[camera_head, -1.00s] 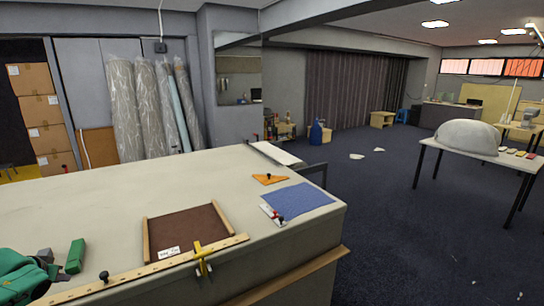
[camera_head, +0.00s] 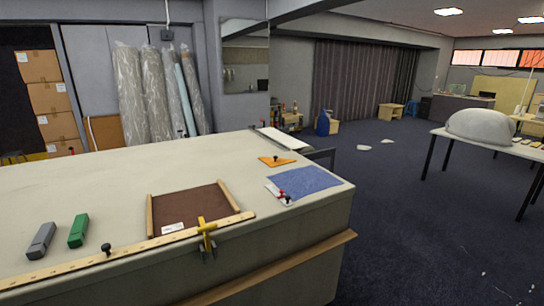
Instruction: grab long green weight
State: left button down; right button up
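A long green weight (camera_head: 78,230) lies on the cloth table (camera_head: 120,190) near its front left. A similar grey weight (camera_head: 41,241) lies just left of it, with a small gap between them. Both rest behind the long wooden ruler strip. Neither of my grippers shows in the head view.
A wooden ruler (camera_head: 130,250) runs along the front edge, with a black knob (camera_head: 106,248) and a yellow clamp (camera_head: 207,238). A brown tray (camera_head: 190,210), blue cloth (camera_head: 303,181) and orange triangle (camera_head: 277,161) lie to the right. The table's back left is clear.

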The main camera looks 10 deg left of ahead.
aim_at(78, 230)
jog(key=u, duration=1.75)
